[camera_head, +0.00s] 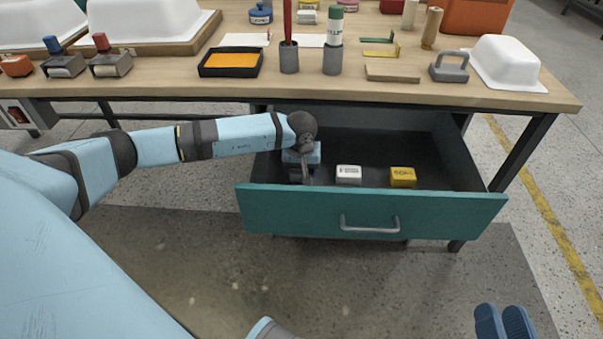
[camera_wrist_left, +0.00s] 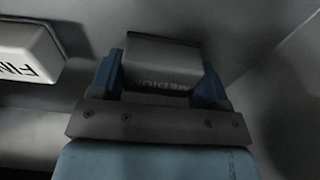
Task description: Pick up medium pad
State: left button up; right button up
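The medium pad (camera_wrist_left: 162,60) is a grey block marked "MEDIUM" in the left wrist view. My left gripper (camera_wrist_left: 163,78) has its blue fingers against both sides of this pad, shut on it. In the head view my left gripper (camera_head: 300,172) reaches down into the left part of the open drawer (camera_head: 370,211), and the pad there is mostly hidden by the gripper. My right gripper (camera_head: 505,321) shows only its blue fingers at the bottom right, close together and empty, away from the drawer.
A white pad (camera_head: 348,174) and a yellow pad (camera_head: 402,176) lie right of my left gripper in the drawer. The white one shows left in the wrist view (camera_wrist_left: 25,52). The teal drawer front and the workbench (camera_head: 440,95) edge bound the space. The drawer's right side is clear.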

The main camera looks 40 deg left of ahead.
pick_arm(q)
jog(key=shift+c, duration=0.8)
notch_tip(320, 180, up, 20)
jog(key=p, duration=0.5)
jog(key=shift+p, duration=0.35)
pick_arm(e)
jog(key=shift+m+t+h, duration=0.3)
jog(key=shift+m+t, duration=0.1)
jog(key=shift+t, duration=0.3)
jog(key=shift+d+r, duration=0.2)
jog(key=shift+r, duration=0.45)
jog(key=shift+d+r, duration=0.2)
jog(key=shift+r, duration=0.5)
jog(key=shift+d+r, duration=0.2)
jog(key=shift+r, duration=0.45)
